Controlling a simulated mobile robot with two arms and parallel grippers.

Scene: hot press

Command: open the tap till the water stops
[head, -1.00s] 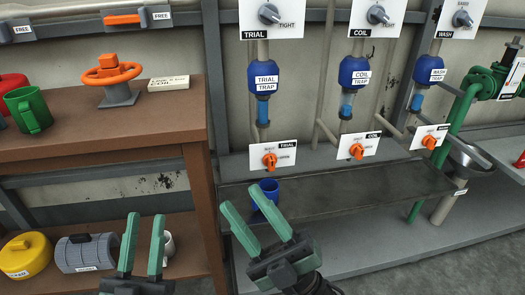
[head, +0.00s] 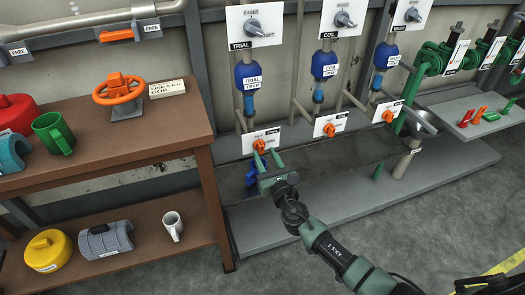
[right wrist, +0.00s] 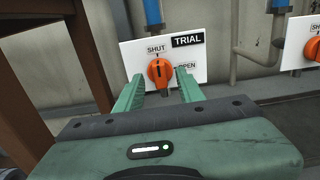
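The orange TRIAL tap (head: 259,147) sits on a white plate (head: 246,145) under the blue TRIAL trap (head: 250,76). In the right wrist view the tap (right wrist: 160,72) has a dark mark standing near upright, between the SHUT label at upper left and the OPEN label at right. My right gripper (head: 267,156) is open in front of the tap; in the right wrist view its green fingers (right wrist: 158,88) stand left and right of the knob. I cannot tell whether they touch it. A blue cup (head: 254,178) is below the tap, partly hidden by the gripper. I see no running water. My left gripper is out of view.
A brown shelf (head: 120,152) on the left holds an orange handwheel (head: 118,90) and a green mug (head: 53,133). A grey ledge (head: 340,195) runs below.

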